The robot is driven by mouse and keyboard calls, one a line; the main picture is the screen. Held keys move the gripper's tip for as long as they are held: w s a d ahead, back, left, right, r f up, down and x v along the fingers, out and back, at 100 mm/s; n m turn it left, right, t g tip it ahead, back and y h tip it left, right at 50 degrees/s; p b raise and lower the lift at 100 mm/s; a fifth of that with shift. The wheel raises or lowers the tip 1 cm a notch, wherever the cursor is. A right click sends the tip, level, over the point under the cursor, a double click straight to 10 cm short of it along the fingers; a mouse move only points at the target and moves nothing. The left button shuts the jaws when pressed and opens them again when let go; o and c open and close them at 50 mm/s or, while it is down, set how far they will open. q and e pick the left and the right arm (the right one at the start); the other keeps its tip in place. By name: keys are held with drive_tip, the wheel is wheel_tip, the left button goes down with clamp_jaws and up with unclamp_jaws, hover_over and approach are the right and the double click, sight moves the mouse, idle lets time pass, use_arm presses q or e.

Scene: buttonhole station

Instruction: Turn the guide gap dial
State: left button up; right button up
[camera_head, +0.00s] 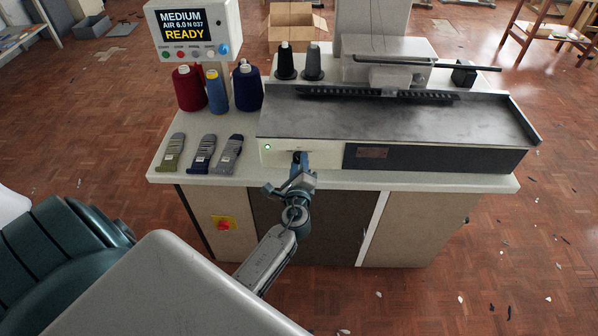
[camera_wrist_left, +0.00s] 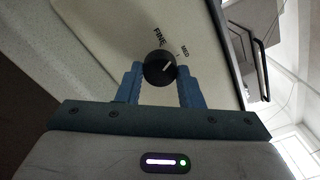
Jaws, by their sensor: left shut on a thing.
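The guide gap dial (camera_wrist_left: 160,68) is a small round black knob with a white pointer mark, set on a cream panel. The words FINE and MED show on the panel around it, and the pointer is tilted toward MED. My left gripper (camera_wrist_left: 160,85) has its two blue fingers on either side of the knob and is shut on it. In the head view the left gripper (camera_head: 299,160) reaches the cream front panel (camera_head: 280,153) of the machine, and the dial there is mostly hidden by the fingers. My right gripper is in neither view.
A display (camera_head: 186,25) reads MEDIUM, AIR 6.0 N 037, READY. A red button on a yellow plate (camera_head: 223,223) is on the cabinet front.

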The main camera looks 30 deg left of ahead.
use_arm(q)
drive_tip(key=shift+f+n+b, duration=0.25)
drive_tip(key=shift+n+b, duration=0.6)
drive_tip(key=shift+n, duration=0.15)
drive_tip(key=shift+r+n+b, duration=0.1)
drive_tip(key=shift+n+b, duration=0.9)
drive_tip(key=shift+n, duration=0.1)
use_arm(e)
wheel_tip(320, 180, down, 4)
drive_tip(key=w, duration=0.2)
use_arm(q)
drive_tip(key=shift+r+n+b, duration=0.1)
drive_tip(key=shift+n+b, duration=1.05)
drive_tip(key=shift+n, duration=0.05)
drive_tip(key=shift+r+n, duration=0.1)
drive_tip(key=shift+n, duration=0.2)
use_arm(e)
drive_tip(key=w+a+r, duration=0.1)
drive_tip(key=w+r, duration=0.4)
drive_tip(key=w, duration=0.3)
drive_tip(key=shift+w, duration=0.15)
use_arm(q)
drive_tip(key=o, duration=1)
